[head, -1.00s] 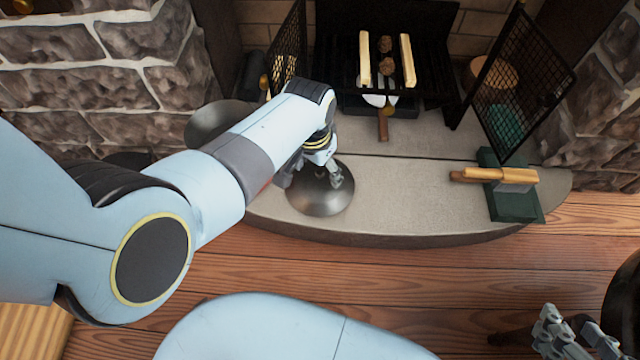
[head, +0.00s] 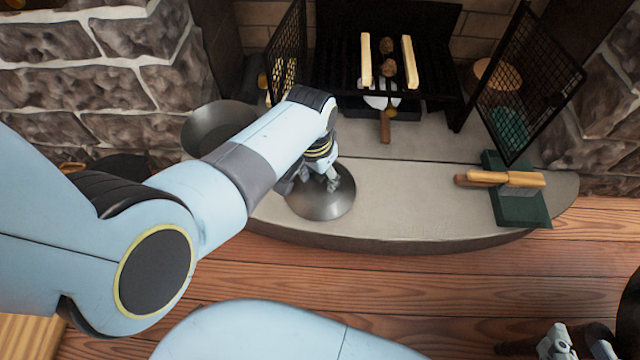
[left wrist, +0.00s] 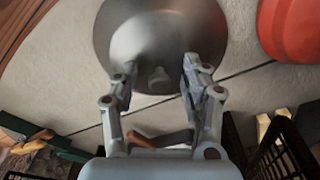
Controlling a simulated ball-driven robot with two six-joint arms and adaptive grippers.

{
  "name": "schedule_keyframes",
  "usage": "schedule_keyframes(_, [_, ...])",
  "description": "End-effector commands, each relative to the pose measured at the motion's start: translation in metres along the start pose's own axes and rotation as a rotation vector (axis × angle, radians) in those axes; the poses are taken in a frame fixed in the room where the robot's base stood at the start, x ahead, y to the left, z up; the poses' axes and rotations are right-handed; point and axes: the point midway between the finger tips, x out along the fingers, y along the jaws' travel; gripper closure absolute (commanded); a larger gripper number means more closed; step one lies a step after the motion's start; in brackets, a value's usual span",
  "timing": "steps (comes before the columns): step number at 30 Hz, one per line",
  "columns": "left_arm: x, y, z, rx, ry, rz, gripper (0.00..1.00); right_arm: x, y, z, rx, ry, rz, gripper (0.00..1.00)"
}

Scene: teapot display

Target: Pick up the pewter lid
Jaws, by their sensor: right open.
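The pewter lid (head: 322,207) is a round grey metal dome on the stone hearth, partly hidden by my left arm in the head view. In the left wrist view the lid (left wrist: 155,30) fills the top middle, with its small knob (left wrist: 158,78) toward its lower edge. My left gripper (head: 333,184) is over the lid. In the left wrist view its fingers (left wrist: 158,72) are apart, one on each side of the knob, with visible gaps. Whether they are level with the knob I cannot tell. My right gripper (head: 578,350) is open at the bottom right, partly cut off.
A red rounded object (left wrist: 288,30) is near the lid. The grate (head: 440,85) with mesh doors stands behind. A wooden-handled tool (head: 505,179) lies on a green block (head: 520,207) at right.

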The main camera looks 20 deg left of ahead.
Motion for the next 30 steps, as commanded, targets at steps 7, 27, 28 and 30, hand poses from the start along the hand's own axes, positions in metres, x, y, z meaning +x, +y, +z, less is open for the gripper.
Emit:
schedule_keyframes(7, [0.001,0.0001,0.001,0.0,-0.001,0.0,0.95,0.0003,0.0,0.0004,0.0,-0.001,0.0,0.58])
schedule_keyframes(27, [0.0004,0.0005,0.0061,0.001,-0.011,0.002,1.0,0.0023,0.0011,-0.0033,0.002,-0.027,0.002,0.58])
schedule_keyframes(28, [-0.0006,0.0003,0.0061,0.001,-0.01,0.001,1.0,0.0034,0.0015,-0.0048,0.002,-0.036,0.002,0.58])
schedule_keyframes(30, [-0.0036,-0.0001,0.0061,0.0,-0.01,0.001,1.0,0.0049,0.0025,-0.0064,0.003,-0.064,0.003,0.58])
